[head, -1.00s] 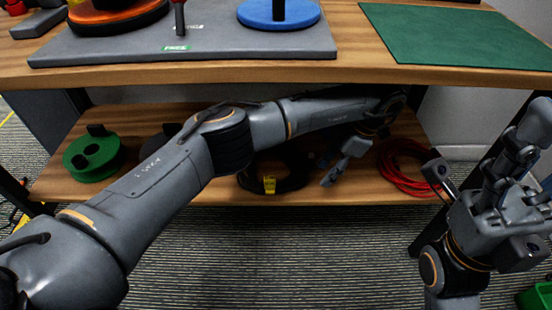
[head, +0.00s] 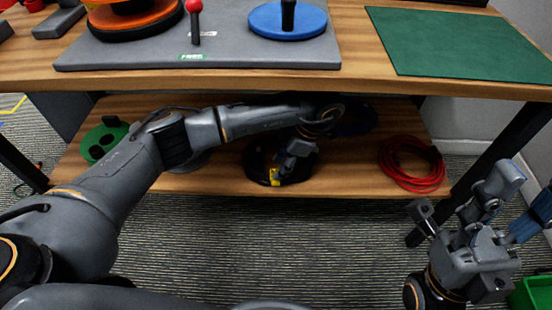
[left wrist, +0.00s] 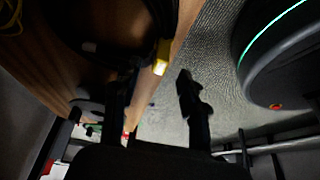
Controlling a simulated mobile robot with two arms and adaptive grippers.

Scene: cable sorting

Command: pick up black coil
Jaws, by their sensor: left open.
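The black coil (head: 257,172) lies on the lower shelf and bears a yellow tag (head: 274,177). My left gripper (head: 290,155) is open over the coil's right part and hides some of it. I cannot tell whether it touches the coil. In the left wrist view, the two dark fingers of the left gripper (left wrist: 153,98) stand apart. The yellow tag (left wrist: 161,58) shows beyond them, and the dark coil (left wrist: 95,25) is at the top left. My right gripper (head: 462,205) is open and empty, in front of the shelf at the right.
On the lower shelf (head: 350,183), a red coil (head: 405,180) lies to the right and a green spool (head: 92,145) to the left. A blue coil (head: 362,118) lies behind, partly hidden by my arm. The tabletop edge (head: 230,82) overhangs the shelf.

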